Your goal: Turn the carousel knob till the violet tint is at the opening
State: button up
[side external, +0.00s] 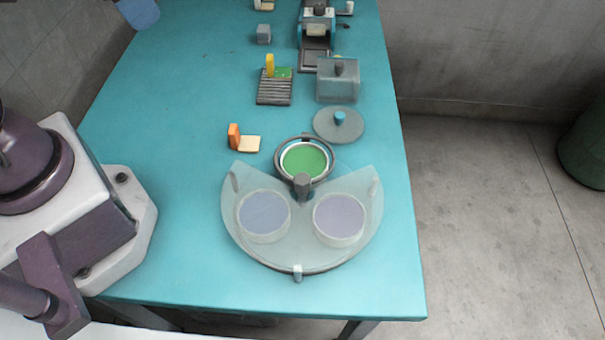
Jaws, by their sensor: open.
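The carousel has a translucent fan-shaped cover (290,255) near the front of the table. Its opening faces the back, and a green tint (305,160) in a round pan lies there, uncovered. Under the cover, a violet tint (339,215) sits at the right and a blue-grey tint (264,212) at the left. The grey carousel knob (302,186) stands upright at the centre, at the inner corner of the opening. Nothing touches the knob. My gripper is not in view; only parts of my arm show at the left.
A round lid with a blue knob (338,124) lies behind the carousel. An orange-and-cream piece (243,140) is left of it. Further back are a grey box (338,80), a ribbed rack (274,91) and a small press (317,25). The table's left middle (160,130) is clear.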

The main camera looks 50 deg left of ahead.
jog(key=w+d+f+m+g, duration=0.3)
jog(key=w+d+f+m, duration=0.1)
jog(key=f+m, duration=0.15)
jog(key=m+g+h, duration=0.3)
jog(key=m+g, duration=0.1)
jog(key=m, duration=2)
send_near(302, 178)
jog(key=x, duration=1)
jog(key=shift+f, duration=0.1)
jog(key=c, duration=0.9)
